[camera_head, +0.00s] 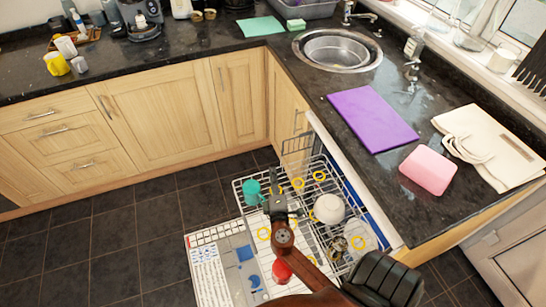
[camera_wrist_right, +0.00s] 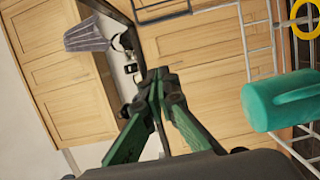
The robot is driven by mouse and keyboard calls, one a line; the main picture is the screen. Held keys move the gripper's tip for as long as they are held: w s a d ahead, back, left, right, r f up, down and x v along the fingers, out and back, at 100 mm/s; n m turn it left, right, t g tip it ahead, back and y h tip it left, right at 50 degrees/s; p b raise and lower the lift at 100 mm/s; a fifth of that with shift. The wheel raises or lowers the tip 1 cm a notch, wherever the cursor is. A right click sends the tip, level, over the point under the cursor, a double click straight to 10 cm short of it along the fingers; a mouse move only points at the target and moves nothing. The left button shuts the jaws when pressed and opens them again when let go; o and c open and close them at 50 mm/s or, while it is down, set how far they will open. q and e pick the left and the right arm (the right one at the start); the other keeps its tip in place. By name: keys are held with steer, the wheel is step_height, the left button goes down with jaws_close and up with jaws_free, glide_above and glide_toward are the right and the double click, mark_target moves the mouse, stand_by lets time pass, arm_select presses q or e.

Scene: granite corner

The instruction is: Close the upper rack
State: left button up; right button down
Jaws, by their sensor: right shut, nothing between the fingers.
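The upper rack (camera_head: 240,200) is a white wire rack pulled out of the dishwasher under the right-hand counter. It holds a teal cup (camera_head: 252,188), a white bowl (camera_head: 328,208) and several yellow rings (camera_head: 319,176). My right gripper (camera_head: 276,190) is over the rack's left part, just right of the teal cup. In the wrist view its green fingers (camera_wrist_right: 158,78) meet at the tips and hold nothing; the teal cup (camera_wrist_right: 285,100) is to their right. Whether the gripper touches the rack is unclear. My right arm hides part of the rack. My left gripper is out of view.
The dishwasher door (camera_head: 205,272) lies open below the rack. A red item (camera_head: 281,270) shows beside my arm. The counter above holds a purple board (camera_head: 372,118), a pink block (camera_head: 428,170) and a cream bag (camera_head: 490,145). Dark tiled floor (camera_head: 110,240) is clear to the left.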

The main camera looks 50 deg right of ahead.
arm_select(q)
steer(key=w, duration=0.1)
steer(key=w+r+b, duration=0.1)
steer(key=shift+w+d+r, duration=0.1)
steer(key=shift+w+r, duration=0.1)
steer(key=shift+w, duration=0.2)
arm_select(e)
steer(key=w+d, duration=0.5)
steer(key=d, duration=0.5)
steer(key=shift+w+d, duration=0.15)
